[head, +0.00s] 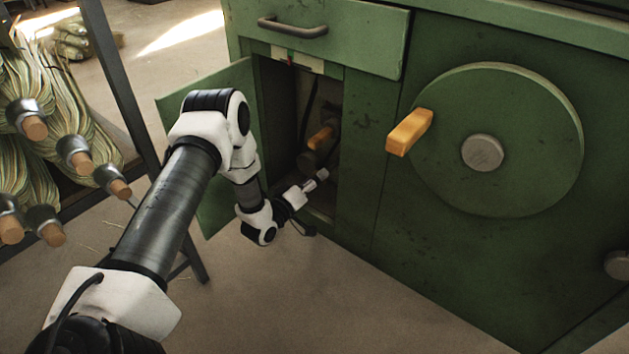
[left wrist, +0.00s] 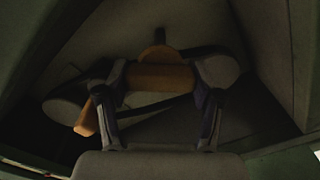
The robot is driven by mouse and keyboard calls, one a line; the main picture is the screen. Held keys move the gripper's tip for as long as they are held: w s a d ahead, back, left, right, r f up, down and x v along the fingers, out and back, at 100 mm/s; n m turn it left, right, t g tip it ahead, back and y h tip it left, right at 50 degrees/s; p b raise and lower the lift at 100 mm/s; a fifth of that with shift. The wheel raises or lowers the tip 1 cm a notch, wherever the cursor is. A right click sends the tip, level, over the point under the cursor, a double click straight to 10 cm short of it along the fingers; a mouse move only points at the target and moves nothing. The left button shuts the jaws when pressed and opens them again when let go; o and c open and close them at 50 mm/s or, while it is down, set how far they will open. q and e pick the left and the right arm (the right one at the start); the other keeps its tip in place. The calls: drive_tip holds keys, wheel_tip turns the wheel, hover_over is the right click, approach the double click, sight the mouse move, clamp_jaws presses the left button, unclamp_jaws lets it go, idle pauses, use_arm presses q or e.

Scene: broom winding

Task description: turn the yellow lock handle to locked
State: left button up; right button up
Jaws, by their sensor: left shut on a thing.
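My left gripper (head: 316,181) reaches low into the open compartment of the green cabinet. In the left wrist view, its two fingers (left wrist: 163,86) are on either side of the yellow-orange lock handle (left wrist: 160,76), a short bar lying crosswise, and are shut on it. A second orange piece (left wrist: 86,118) is below and to the left of it. In the head view an orange part (head: 320,138) shows inside the compartment above my gripper; I cannot tell which of the two it is. My right gripper is not in view.
The compartment door (head: 215,105) stands open behind my left arm. A big green disc (head: 545,140) with an orange knob (head: 409,132) is on the cabinet front, below and right of a drawer (head: 350,35). A rack of broom bundles (head: 60,110) stands at left. Dark rounded parts (left wrist: 217,72) flank the handle.

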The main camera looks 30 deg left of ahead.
use_arm(q)
drive_tip(key=n+b, duration=0.1)
drive_tip(key=n, duration=0.4)
drive_tip(key=shift+f+n, duration=0.1)
drive_tip(key=shift+n, duration=0.2)
idle(0.4)
drive_tip(key=o, duration=1.2)
drive_tip(key=shift+c, duration=0.2)
drive_tip(key=s+a, duration=0.1)
drive_tip(key=s, duration=1.1)
